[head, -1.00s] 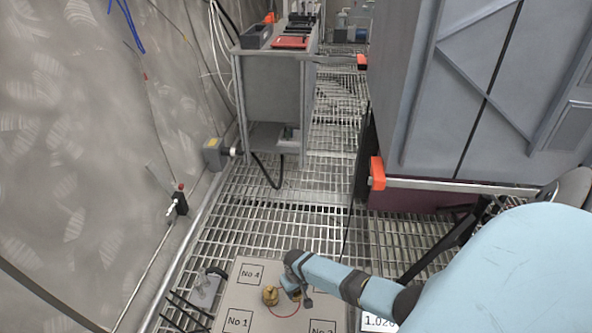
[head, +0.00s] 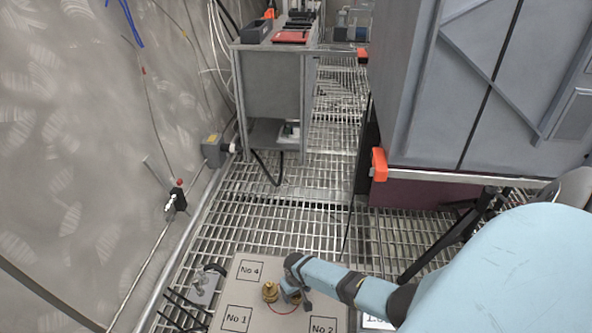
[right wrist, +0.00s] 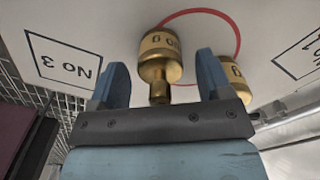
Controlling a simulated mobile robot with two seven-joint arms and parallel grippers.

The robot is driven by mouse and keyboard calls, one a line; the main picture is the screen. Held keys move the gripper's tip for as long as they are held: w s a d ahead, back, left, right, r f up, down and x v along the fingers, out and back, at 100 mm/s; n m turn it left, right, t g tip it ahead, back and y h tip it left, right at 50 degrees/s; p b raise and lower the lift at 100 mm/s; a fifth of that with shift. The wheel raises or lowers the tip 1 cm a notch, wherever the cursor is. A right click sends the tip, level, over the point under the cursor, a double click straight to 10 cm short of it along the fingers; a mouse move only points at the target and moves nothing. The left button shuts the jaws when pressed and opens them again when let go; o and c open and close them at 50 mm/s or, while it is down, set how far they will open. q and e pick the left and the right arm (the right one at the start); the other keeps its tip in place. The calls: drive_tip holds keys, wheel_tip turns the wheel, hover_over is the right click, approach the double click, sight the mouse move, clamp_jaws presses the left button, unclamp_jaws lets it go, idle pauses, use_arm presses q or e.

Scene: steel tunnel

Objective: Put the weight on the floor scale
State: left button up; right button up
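The floor scale (head: 244,288) is a light plate with a red circle and labelled squares, at the bottom of the head view. One brass weight (head: 270,292) stands on it, left of my right gripper (head: 292,294). The right wrist view shows two brass weights on the plate. The nearer weight (right wrist: 160,57) is between the right gripper's fingers (right wrist: 162,78), with a gap on each side. The other weight (right wrist: 232,78) is partly hidden behind the right-hand finger. The right gripper is open. My left gripper is out of view.
A grey cabinet (head: 478,85) with orange-cornered rails stands at the right. A grey stand (head: 272,90) carries tools at the back. A grey device (head: 205,285) with cables sits left of the scale. Metal grating (head: 270,215) lies clear beyond the scale.

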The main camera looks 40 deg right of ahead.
wheel_tip(320, 180, up, 3)
drive_tip(key=shift+f+p, duration=0.1)
drive_tip(key=shift+p, duration=0.9)
wheel_tip(320, 180, up, 4)
drive_tip(key=shift+p, duration=1.2)
wheel_tip(320, 180, up, 4)
drive_tip(key=shift+r+p, duration=0.15)
drive_tip(key=shift+p, duration=1)
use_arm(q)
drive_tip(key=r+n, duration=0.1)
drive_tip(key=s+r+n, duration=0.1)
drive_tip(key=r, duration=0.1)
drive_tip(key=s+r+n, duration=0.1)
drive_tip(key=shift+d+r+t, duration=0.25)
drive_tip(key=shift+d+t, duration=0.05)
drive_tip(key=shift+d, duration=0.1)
use_arm(e)
drive_tip(key=shift+r, duration=0.65)
